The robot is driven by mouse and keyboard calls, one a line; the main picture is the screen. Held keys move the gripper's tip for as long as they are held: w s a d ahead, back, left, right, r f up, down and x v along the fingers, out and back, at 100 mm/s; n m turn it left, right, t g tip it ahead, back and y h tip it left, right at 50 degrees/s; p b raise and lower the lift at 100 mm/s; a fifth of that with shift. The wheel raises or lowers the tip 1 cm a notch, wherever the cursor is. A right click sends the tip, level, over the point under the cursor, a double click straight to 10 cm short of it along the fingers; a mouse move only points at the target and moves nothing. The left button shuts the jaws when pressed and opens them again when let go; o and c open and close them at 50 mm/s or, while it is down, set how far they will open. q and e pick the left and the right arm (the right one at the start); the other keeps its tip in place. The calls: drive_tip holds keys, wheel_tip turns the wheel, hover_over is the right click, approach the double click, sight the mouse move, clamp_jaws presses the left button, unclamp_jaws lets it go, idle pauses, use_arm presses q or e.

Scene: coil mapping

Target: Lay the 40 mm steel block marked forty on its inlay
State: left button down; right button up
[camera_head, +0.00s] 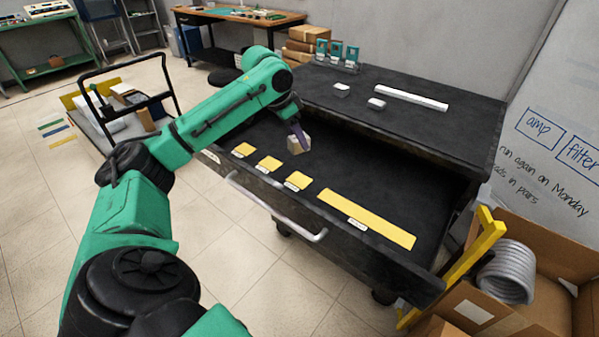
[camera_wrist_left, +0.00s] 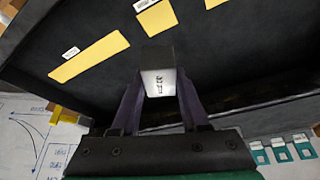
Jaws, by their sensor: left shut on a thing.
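My left gripper (camera_head: 299,133) is shut on a small grey steel block (camera_head: 297,145) and holds it over the open drawer, behind the small inlays. In the left wrist view the block (camera_wrist_left: 158,83) sits between the two dark fingers of the gripper (camera_wrist_left: 160,92); it has a dark mark on its bright face, too small to read surely. Three small yellow inlays (camera_head: 243,150), (camera_head: 268,164), (camera_head: 298,181) lie along the drawer front with white labels, all uncovered. A long yellow inlay (camera_head: 365,218) lies to their right. My right gripper is not in view.
On the cabinet top (camera_head: 455,125) lie a long steel block (camera_head: 412,100) and two short ones (camera_head: 342,90), (camera_head: 376,104). The drawer's front wall and handle (camera_head: 300,232) stand nearest. A cardboard box (camera_head: 550,285) with a coil (camera_head: 507,272) stands right; a cart (camera_head: 115,120) stands left.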

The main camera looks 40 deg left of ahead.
use_arm(q)
wheel_tip(320, 180, down, 6)
drive_tip(key=shift+w+f, duration=0.15)
drive_tip(key=shift+f, duration=0.05)
wheel_tip(320, 180, down, 5)
drive_tip(key=shift+f, duration=0.15)
drive_tip(key=shift+c, duration=2)
unclamp_jaws()
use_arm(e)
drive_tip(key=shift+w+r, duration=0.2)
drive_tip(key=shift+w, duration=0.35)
use_arm(q)
drive_tip(key=v, duration=1.2)
drive_tip(key=shift+b, duration=0.3)
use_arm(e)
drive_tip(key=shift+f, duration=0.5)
